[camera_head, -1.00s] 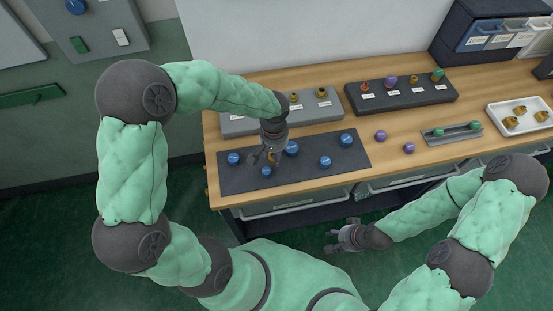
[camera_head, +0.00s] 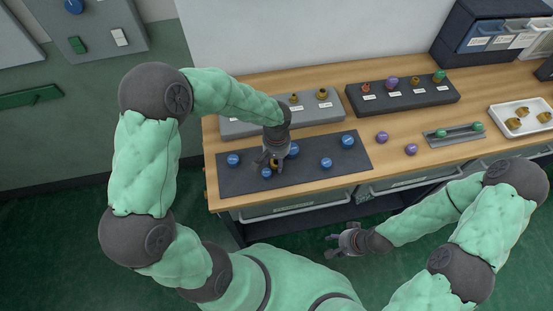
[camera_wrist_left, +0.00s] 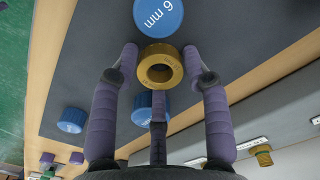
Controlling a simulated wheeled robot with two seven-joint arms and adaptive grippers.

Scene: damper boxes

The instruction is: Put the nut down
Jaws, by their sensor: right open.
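My left gripper (camera_head: 272,165) is over the dark grey mat (camera_head: 226,177) at the front left of the bench. In the left wrist view its purple fingers (camera_wrist_left: 160,62) close around a brass nut (camera_wrist_left: 160,79), with fingertips against its sides. The nut's round hole faces the camera. The nut partly covers a blue piece behind it, and its height above the mat is hard to tell. A blue piece marked 6 mm (camera_wrist_left: 158,17) lies just beyond the nut. My right gripper (camera_head: 346,240) is open and empty, low in front of the bench.
Several blue pieces, such as one at the left (camera_head: 233,160), stand on the mat. Behind are a grey rack (camera_head: 240,127) and a dark rack (camera_head: 433,96) with small parts.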

